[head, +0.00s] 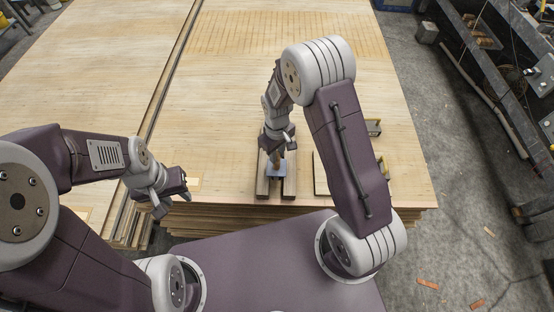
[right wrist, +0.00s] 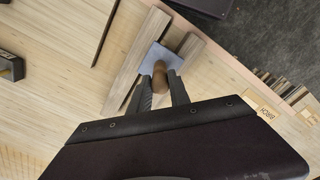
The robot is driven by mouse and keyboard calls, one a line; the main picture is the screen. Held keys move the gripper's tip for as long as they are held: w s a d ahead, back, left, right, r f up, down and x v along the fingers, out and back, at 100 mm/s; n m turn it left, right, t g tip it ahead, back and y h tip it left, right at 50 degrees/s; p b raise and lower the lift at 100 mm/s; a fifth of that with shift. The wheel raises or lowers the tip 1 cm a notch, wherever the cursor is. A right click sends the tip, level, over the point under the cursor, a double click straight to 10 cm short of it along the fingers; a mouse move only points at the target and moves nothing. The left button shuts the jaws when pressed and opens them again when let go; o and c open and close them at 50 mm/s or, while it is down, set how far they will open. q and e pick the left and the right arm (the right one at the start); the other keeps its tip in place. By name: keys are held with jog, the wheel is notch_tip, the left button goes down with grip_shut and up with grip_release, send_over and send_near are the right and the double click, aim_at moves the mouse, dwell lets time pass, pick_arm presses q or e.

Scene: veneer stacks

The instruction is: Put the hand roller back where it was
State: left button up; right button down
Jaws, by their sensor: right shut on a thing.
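The hand roller has a brown wooden handle and a blue-grey head (head: 276,170); it also shows in the right wrist view (right wrist: 160,76). My right gripper (head: 278,150) is shut on its handle, with one finger on each side in the right wrist view (right wrist: 162,93). The head is over two parallel wooden rails, the left rail (head: 262,184) and the right rail (head: 290,186), near the front edge of the veneer stack (head: 225,120). I cannot tell whether the head rests on the rails. My left gripper (head: 174,204) is empty, fingers apart, left of the rails.
A dark-edged board (head: 320,178) lies right of the rails, partly hidden by my right arm. A small metal-and-dark item (head: 374,127) is behind that arm. A second veneer stack (head: 90,75) stands left across a narrow gap. The back of the main stack is clear.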

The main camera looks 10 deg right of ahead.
jog(key=shift+f, duration=2.1)
jog(key=c, duration=1.2)
grip_release()
notch_tip(320, 180, up, 11)
jog(key=shift+r, duration=0.2)
jog(key=shift+s+d+r, duration=0.1)
jog(key=shift+r, duration=0.45)
jog(key=s+d+r+m, duration=0.2)
jog(key=s+m, duration=0.1)
jog(key=s, duration=0.3)
jog(key=s+d+r+m+t, duration=0.1)
jog(key=s+d+r+m, duration=0.1)
jog(key=s, duration=0.5)
jog(key=shift+d+m, duration=0.6)
jog(key=shift+d, duration=0.25)
